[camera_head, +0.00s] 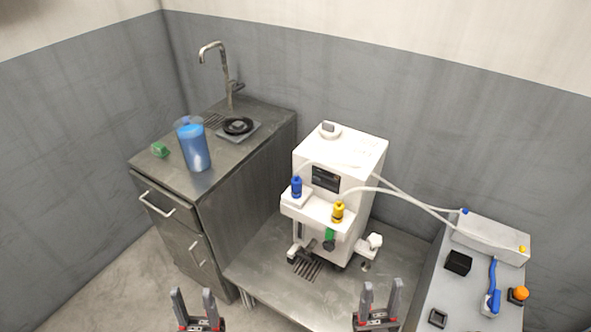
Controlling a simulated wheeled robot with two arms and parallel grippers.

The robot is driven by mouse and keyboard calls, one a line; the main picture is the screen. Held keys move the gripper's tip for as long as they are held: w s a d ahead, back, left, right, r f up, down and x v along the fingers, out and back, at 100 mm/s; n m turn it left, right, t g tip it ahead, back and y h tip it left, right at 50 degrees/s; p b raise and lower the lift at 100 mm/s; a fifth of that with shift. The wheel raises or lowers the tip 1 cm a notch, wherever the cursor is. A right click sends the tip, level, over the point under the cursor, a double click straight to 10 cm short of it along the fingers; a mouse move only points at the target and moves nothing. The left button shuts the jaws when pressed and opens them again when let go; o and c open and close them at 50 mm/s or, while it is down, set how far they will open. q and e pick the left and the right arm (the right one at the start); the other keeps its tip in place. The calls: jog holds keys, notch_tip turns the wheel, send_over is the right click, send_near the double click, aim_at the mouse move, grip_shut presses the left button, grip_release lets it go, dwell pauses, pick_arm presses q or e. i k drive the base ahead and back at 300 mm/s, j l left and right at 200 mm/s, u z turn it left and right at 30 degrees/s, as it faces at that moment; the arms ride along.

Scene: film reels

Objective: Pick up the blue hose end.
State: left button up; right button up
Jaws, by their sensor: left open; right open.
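A blue fitting (296,187) stands upright on the left of the white machine's (368,160) front ledge; a pale hose appears to run from its top. Another blue piece (492,302) lies on the right counter, on the end of a short blue hose (493,272) from the white box (490,238). I cannot tell for sure which is the named hose end. My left gripper (192,293) is open and empty at the bottom edge, left of the machine. My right gripper (381,286) is open and empty at the bottom, left of the right counter. Both are apart from the blue pieces.
A yellow fitting (338,211) is on the same ledge. A black block (458,263), a dark square holder (438,318) and an orange knob (521,293) are on the right counter. A blue jug (193,147) stands on the left cabinet. The steel table (265,262) has bare room.

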aim_at(297, 182)
jog(key=k+l+z, duration=0.1)
jog(key=z, duration=0.3)
jog(key=l+z, duration=0.15)
jog(key=z, duration=0.2)
jog(key=k+l+z, duration=0.1)
jog(key=z, duration=0.3)
jog(key=i+l, duration=0.05)
jog(key=l, duration=0.05)
